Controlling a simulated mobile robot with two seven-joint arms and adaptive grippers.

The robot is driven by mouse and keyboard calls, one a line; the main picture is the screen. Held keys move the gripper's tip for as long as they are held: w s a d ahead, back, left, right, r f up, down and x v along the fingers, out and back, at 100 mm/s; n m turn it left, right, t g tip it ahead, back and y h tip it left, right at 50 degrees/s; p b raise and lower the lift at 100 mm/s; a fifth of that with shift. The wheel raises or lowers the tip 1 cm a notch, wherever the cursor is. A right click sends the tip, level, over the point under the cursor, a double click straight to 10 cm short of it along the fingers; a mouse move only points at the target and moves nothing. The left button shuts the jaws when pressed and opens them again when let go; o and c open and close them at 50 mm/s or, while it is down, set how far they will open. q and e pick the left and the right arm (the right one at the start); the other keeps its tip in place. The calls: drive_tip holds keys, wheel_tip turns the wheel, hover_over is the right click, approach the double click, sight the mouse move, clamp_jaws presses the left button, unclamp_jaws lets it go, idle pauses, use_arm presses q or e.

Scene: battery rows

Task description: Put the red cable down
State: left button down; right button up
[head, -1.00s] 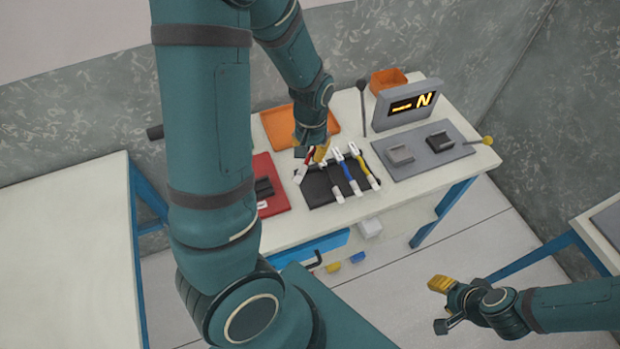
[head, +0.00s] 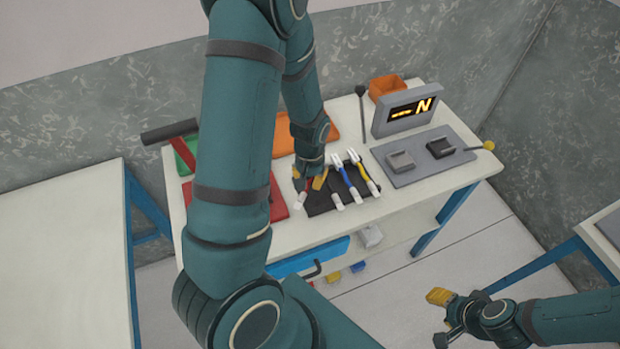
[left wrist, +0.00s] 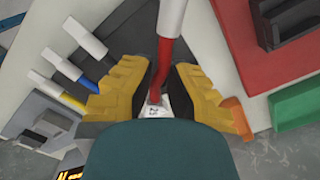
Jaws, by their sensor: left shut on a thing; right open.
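The red cable (left wrist: 170,48) runs between the yellow fingers of my left gripper (left wrist: 157,76) in the left wrist view, with a white end towards the top. In the head view, my left gripper (head: 310,182) is shut on it at the left part of the black mat (head: 322,201). The cable's white end (head: 300,202) shows at the mat's left edge. I cannot tell whether the cable touches the mat. The blue cable (head: 350,184) and yellow cable (head: 367,179) lie to the right. My right gripper (head: 440,319) is open and empty, away from the table.
A red tray (head: 279,204) lies left of the mat, partly behind my left arm. An orange tray (head: 333,120) is behind. A green tray (left wrist: 297,105) is at the side.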

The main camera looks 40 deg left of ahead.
sight(310, 180)
use_arm(q)
drive_tip(key=shift+f+b, duration=0.4)
drive_tip(key=shift+f, duration=0.15)
drive_tip(key=shift+f, duration=0.1)
drive_tip(key=c, duration=1.1)
unclamp_jaws()
drive_tip(key=shift+r+p, duration=0.3)
drive_tip(key=shift+r, duration=0.1)
wheel_tip(310, 180, up, 12)
drive_tip(key=p, duration=0.3)
drive_tip(key=shift+r, duration=0.25)
